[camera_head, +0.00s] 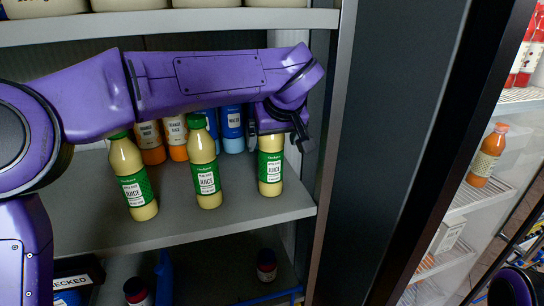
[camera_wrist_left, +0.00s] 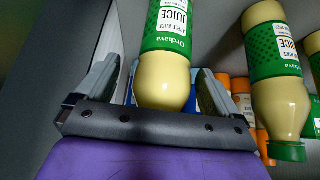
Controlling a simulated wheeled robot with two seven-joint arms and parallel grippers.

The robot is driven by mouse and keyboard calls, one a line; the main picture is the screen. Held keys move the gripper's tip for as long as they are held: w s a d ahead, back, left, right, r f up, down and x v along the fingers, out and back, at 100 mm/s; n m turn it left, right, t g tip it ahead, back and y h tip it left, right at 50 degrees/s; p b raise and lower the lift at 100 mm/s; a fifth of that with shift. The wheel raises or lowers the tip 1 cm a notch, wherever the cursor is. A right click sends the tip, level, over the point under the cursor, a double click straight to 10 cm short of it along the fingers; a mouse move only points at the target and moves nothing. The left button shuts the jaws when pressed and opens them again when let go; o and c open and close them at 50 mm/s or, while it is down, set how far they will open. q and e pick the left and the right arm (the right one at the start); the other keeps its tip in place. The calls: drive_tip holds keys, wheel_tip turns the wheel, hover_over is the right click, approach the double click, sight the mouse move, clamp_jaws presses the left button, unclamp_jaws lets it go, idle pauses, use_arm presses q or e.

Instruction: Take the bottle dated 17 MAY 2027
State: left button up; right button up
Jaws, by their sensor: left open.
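Three pale-yellow apple juice bottles with green labels stand upright along the front of a grey shelf: a left one (camera_head: 133,178), a middle one (camera_head: 204,172) and a right one (camera_head: 270,168). I cannot read a date on any of them. My left gripper (camera_head: 279,134) is open at the top of the right bottle. In the left wrist view the jaws (camera_wrist_left: 155,95) stand on either side of that bottle's upper part (camera_wrist_left: 165,78), and its cap is hidden. The middle bottle also shows in the left wrist view (camera_wrist_left: 272,75), outside the jaws. My right gripper is not in view.
Orange juice bottles (camera_head: 151,142) and blue water bottles (camera_head: 232,130) stand behind the front row. An upper shelf (camera_head: 170,22) is just above my left arm. A dark upright panel (camera_head: 400,150) stands to the right. Free shelf room lies between the front bottles.

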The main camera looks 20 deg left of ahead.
use_arm(q)
drive_tip(key=shift+s, duration=0.5)
drive_tip(key=shift+c, duration=1.3)
drive_tip(key=shift+s, duration=0.25)
drive_tip(key=c, duration=0.5)
drive_tip(key=shift+w+a, duration=0.1)
drive_tip(key=shift+w, duration=0.15)
drive_tip(key=c, duration=1)
drive_tip(key=shift+w, duration=0.1)
clamp_jaws()
